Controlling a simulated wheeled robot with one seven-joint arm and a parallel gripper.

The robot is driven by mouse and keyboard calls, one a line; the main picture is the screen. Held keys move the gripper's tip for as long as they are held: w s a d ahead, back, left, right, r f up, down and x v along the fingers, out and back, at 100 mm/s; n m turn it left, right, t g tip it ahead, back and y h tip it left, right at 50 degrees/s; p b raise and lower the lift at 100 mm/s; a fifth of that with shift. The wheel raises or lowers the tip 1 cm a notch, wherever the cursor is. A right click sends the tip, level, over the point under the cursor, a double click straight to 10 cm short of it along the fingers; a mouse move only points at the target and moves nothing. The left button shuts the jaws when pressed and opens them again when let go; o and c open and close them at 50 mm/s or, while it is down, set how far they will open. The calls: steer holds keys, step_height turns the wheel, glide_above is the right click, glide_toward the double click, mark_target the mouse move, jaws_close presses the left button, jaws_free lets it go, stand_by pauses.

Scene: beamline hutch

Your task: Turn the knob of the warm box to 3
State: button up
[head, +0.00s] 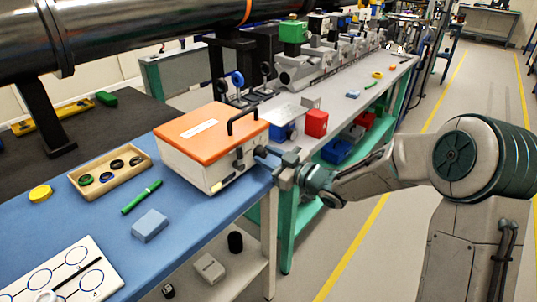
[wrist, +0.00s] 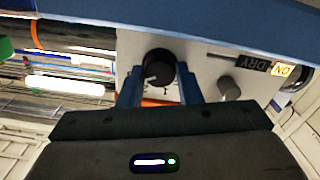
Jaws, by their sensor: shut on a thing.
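The warm box appears to be the white box with an orange lid (head: 205,130) and a black handle, standing on the blue bench top. My gripper (head: 266,157) reaches its right-hand face from the aisle side. In the wrist view the box's pale front panel (wrist: 206,62) is seen close up. A round black knob (wrist: 158,67) with a white pointer mark sits between my two blue fingers, which are shut on it. The pointer shows toward the lower left of that view. The scale numbers are too small or hidden to read.
A wooden tray (head: 110,170) with rings, a green marker (head: 141,197) and a blue block (head: 150,225) lie left of the box.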

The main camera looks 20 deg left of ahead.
stand_by(0.4)
steer(key=o, duration=1)
steer(key=shift+c, duration=0.2)
steer(key=shift+d, duration=0.1)
steer(key=v, duration=1.3)
steer(key=shift+d, duration=0.35)
steer(key=shift+s, duration=0.1)
